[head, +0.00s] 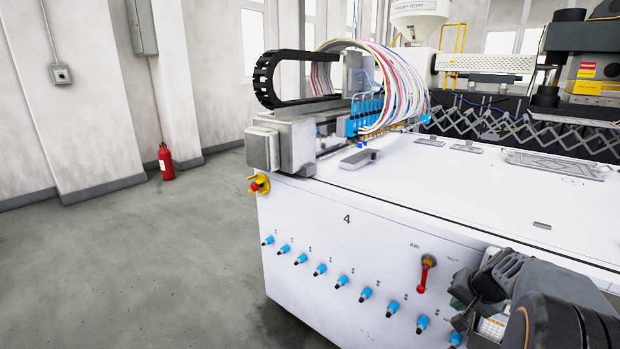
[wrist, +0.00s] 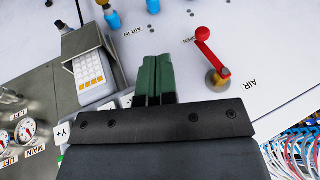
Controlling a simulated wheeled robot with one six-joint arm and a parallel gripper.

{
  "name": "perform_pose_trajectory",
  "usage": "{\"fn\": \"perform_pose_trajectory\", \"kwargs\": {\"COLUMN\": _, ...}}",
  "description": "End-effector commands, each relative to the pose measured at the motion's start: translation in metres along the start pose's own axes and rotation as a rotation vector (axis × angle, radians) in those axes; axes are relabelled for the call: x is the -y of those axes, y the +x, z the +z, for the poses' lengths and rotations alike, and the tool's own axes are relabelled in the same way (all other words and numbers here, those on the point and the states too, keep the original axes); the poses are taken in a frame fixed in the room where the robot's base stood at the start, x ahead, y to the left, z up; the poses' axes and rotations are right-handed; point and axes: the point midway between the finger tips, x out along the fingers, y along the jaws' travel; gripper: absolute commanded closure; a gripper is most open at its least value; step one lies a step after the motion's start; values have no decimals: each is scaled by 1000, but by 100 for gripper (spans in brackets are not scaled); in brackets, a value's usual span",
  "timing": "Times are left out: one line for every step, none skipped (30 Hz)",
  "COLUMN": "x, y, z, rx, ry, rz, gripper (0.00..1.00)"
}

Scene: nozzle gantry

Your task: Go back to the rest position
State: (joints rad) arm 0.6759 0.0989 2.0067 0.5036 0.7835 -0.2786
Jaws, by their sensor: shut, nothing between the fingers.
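My gripper shows in the wrist view (wrist: 155,62) as two green fingers closed together with nothing between them. It is in front of the machine's white front panel, between the keypad box (wrist: 92,80) on its left and the red air lever (wrist: 203,38) on its right, apart from the lever. In the head view my dark arm comes in from the lower right and largely hides the gripper. The red lever (head: 426,275) stands just left of my arm there.
The white machine cabinet (head: 350,240) carries a row of blue fittings (head: 342,282). Blue nozzles with a hose bundle (head: 400,85) stand on top. Gauges (wrist: 22,132) lie left in the wrist view. A red extinguisher (head: 165,162) stands by the wall; the floor at left is clear.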

Motion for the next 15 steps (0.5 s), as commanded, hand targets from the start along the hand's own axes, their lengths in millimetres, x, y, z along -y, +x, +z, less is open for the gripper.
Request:
{"fn": "perform_pose_trajectory", "kwargs": {"x": -2, "y": -3, "z": 15, "rx": 37, "ry": 3, "rz": 25, "gripper": 100}}
{"fn": "perform_pose_trajectory", "kwargs": {"x": 3, "y": -12, "z": 24, "rx": 57, "ry": -6, "rz": 42, "gripper": 100}}
{"fn": "perform_pose_trajectory", "kwargs": {"x": 12, "y": -26, "z": 35, "rx": 82, "ry": -27, "rz": 62, "gripper": 100}}
{"fn": "perform_pose_trajectory", "kwargs": {"x": 18, "y": -35, "z": 43, "rx": 99, "ry": -45, "rz": 76, "gripper": 100}}
{"fn": "perform_pose_trajectory", "kwargs": {"x": 25, "y": -44, "z": 51, "rx": 115, "ry": -65, "rz": 89, "gripper": 100}}
{"fn": "perform_pose_trajectory", "kwargs": {"x": 35, "y": -57, "z": 60, "rx": 131, "ry": -93, "rz": 105, "gripper": 100}}
{"fn": "perform_pose_trajectory", "kwargs": {"x": 42, "y": -68, "z": 67, "rx": 141, "ry": -116, "rz": 116, "gripper": 100}}
{"fn": "perform_pose_trajectory", "kwargs": {"x": 49, "y": -78, "z": 74, "rx": 150, "ry": -141, "rz": 127, "gripper": 100}}
{"fn": "perform_pose_trajectory", "kwargs": {"x": 60, "y": -94, "z": 83, "rx": 162, "ry": -178, "rz": 141, "gripper": 100}}
{"fn": "perform_pose_trajectory", "kwargs": {"x": 67, "y": -106, "z": 90, "rx": 170, "ry": -207, "rz": 152, "gripper": 100}}
{"fn": "perform_pose_trajectory", "kwargs": {"x": 76, "y": -119, "z": 97, "rx": 175, "ry": -241, "rz": 162, "gripper": 100}}
{"fn": "perform_pose_trajectory", "kwargs": {"x": 87, "y": -137, "z": 105, "rx": 180, "ry": -284, "rz": 174, "gripper": 100}}
{"fn": "perform_pose_trajectory", "kwargs": {"x": 94, "y": -150, "z": 111, "rx": 183, "ry": -319, "rz": 181, "gripper": 100}}
{"fn": "perform_pose_trajectory", "kwargs": {"x": 102, "y": -163, "z": 117, "rx": 184, "ry": -355, "rz": 188, "gripper": 100}}
{"fn": "perform_pose_trajectory", "kwargs": {"x": 111, "y": -180, "z": 124, "rx": 184, "ry": -400, "rz": 195, "gripper": 100}}
